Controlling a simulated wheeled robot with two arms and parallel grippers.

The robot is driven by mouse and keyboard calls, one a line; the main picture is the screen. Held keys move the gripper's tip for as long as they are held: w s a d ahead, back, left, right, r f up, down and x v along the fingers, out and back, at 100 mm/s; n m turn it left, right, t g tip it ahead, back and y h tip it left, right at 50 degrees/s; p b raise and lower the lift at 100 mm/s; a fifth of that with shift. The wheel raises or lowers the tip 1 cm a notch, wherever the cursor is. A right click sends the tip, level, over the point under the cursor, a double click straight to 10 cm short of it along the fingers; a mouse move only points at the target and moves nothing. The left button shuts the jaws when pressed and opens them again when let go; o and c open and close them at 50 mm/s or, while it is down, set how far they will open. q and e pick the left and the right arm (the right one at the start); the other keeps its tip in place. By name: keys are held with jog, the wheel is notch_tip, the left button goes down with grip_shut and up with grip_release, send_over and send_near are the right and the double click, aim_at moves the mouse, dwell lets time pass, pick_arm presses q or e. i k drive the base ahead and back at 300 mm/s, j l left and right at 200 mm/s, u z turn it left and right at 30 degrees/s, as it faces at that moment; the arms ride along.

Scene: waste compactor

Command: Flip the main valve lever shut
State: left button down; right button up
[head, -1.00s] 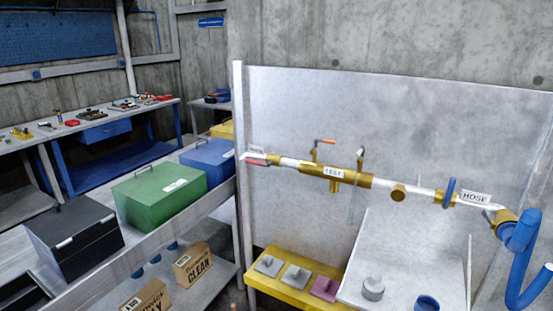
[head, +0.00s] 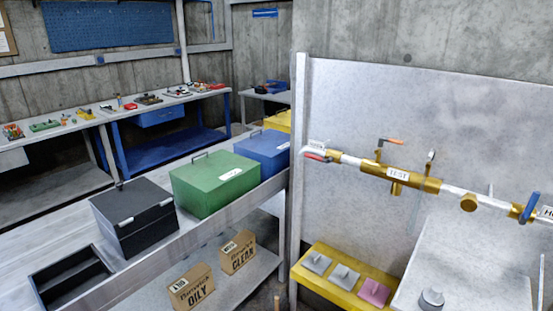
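A brass and white pipe (head: 349,161) runs across the grey metal panel on the right. A red-handled lever (head: 316,155) sits at the pipe's left end, lying roughly along the pipe, under a small white tag (head: 317,146) too small to read. A second lever with an orange-red handle (head: 390,141) stands above the pipe, its handle pointing right. A third lever with a grey handle (head: 431,156) stands further right. I cannot tell from the tags which is the main valve lever. Neither of my grippers is in view.
A blue wheel (head: 529,207) is on the pipe's right end. A yellow shelf (head: 318,279) with small blocks is below. A bench on the left holds black (head: 133,218), green (head: 215,182) and blue (head: 264,152) boxes. Cartons (head: 237,252) stand underneath.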

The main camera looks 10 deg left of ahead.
aim_at(308, 154)
jog(key=i+j+u, duration=0.3)
jog(key=j, duration=0.15)
jog(key=i+j+u, duration=0.35)
